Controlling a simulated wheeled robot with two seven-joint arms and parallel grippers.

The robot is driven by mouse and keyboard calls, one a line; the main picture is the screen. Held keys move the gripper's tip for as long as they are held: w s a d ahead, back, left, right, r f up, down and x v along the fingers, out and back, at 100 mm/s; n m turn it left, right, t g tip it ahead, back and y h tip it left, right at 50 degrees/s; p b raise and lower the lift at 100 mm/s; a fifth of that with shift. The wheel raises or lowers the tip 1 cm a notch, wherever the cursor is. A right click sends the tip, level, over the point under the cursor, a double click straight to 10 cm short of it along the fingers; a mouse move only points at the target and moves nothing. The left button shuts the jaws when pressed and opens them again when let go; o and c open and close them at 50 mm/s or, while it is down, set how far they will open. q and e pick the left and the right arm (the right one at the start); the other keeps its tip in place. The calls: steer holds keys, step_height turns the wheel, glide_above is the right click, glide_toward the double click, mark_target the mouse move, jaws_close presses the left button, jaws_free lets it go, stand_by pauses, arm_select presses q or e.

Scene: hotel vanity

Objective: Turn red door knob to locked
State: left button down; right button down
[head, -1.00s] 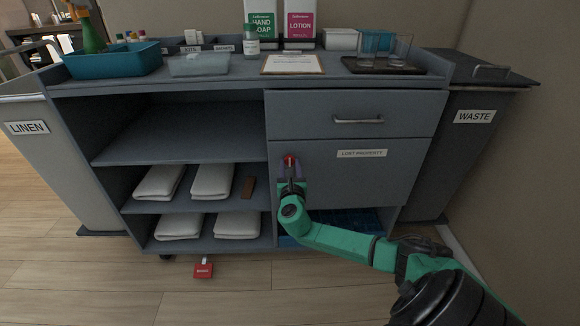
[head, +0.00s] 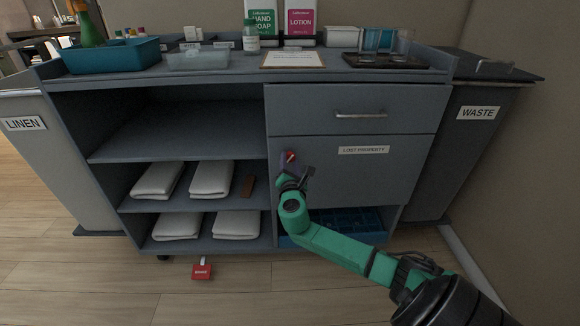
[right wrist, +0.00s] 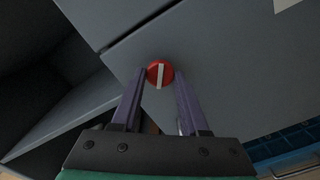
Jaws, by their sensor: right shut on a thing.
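The red door knob (head: 289,157) sits near the upper left corner of the grey "LOST PROPERTY" door (head: 362,178). In the right wrist view the knob (right wrist: 160,73) is a round red disc with a white bar, which runs nearly in line with my fingers. My right gripper (head: 289,165) is shut on the knob, one purple finger on each side of it. In the right wrist view the gripper (right wrist: 160,80) is rolled relative to the door edges. The knob's lower part is partly covered by the gripper in the head view. My left gripper is not in view.
A drawer with a metal handle (head: 361,115) is above the door. Open shelves with folded white towels (head: 211,179) are to the left. A blue crate (head: 345,219) is below the door.

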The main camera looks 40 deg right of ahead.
steer(key=m+b, duration=0.2)
steer(key=m, duration=0.2)
steer(key=shift+f+m, duration=0.15)
steer(key=shift+m, duration=0.15)
steer(key=m+b, duration=0.3)
steer(key=m, duration=0.1)
steer(key=shift+m, duration=0.4)
steer(key=shift+m+b, duration=0.3)
steer(key=shift+m, duration=0.2)
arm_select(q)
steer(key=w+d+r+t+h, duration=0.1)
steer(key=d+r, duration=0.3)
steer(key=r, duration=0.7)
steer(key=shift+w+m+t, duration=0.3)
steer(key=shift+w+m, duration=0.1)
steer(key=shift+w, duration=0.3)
arm_select(e)
steer(key=shift+r+m, duration=0.25)
steer(key=shift+m, duration=0.05)
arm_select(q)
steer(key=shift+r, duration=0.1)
arm_select(e)
steer(key=shift+c, duration=2.2)
jaws_free()
